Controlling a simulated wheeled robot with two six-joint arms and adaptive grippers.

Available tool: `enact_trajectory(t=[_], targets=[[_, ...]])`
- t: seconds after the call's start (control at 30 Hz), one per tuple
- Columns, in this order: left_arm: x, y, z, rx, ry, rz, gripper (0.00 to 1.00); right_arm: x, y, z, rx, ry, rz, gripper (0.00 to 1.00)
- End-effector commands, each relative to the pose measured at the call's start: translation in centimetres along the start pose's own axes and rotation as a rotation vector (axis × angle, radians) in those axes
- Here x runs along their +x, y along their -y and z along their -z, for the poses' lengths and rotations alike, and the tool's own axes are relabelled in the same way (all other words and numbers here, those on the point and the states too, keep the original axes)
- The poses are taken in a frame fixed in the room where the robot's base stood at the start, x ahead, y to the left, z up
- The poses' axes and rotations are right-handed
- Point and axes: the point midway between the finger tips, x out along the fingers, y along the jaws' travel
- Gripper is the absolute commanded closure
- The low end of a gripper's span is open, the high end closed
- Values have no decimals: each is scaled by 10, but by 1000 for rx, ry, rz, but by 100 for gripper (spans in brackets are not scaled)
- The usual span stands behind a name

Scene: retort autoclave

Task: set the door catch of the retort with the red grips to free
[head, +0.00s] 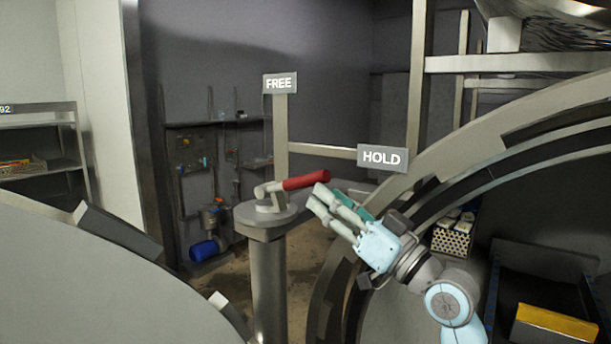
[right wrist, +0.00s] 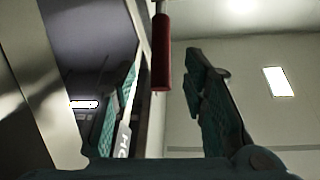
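The door catch is a lever with a red grip (head: 306,181) on a grey post (head: 268,270). The lever points right, toward the HOLD sign (head: 381,158); the FREE sign (head: 279,84) stands behind and above the pivot. I cannot tell any contact, and nothing is held. My left gripper is not in view.
The round retort door (head: 90,280) fills the lower left. The retort's ring-shaped opening (head: 440,170) curves on the right, with a perforated basket (head: 452,238) and a yellow box (head: 553,326) behind. Shelves (head: 40,145) stand at the far left.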

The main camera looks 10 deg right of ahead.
Motion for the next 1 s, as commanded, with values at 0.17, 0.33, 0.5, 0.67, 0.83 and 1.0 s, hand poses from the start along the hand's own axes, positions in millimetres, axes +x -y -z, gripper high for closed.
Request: enact_trajectory(t=[0.17, 0.33, 0.5, 0.67, 0.83, 1.0], targets=[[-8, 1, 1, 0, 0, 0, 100, 43, 2, 1, 3, 1, 3, 60], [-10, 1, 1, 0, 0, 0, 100, 65, 0, 0, 0, 2, -1, 60], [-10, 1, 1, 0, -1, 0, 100, 70, 0, -1, -2, 3, -1, 60], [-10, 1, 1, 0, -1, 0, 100, 70, 0, -1, -2, 3, -1, 62], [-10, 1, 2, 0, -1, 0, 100, 69, 0, -1, -2, 3, -1, 89], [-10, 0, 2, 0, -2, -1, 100, 69, 0, -1, -2, 3, -1, 100]])
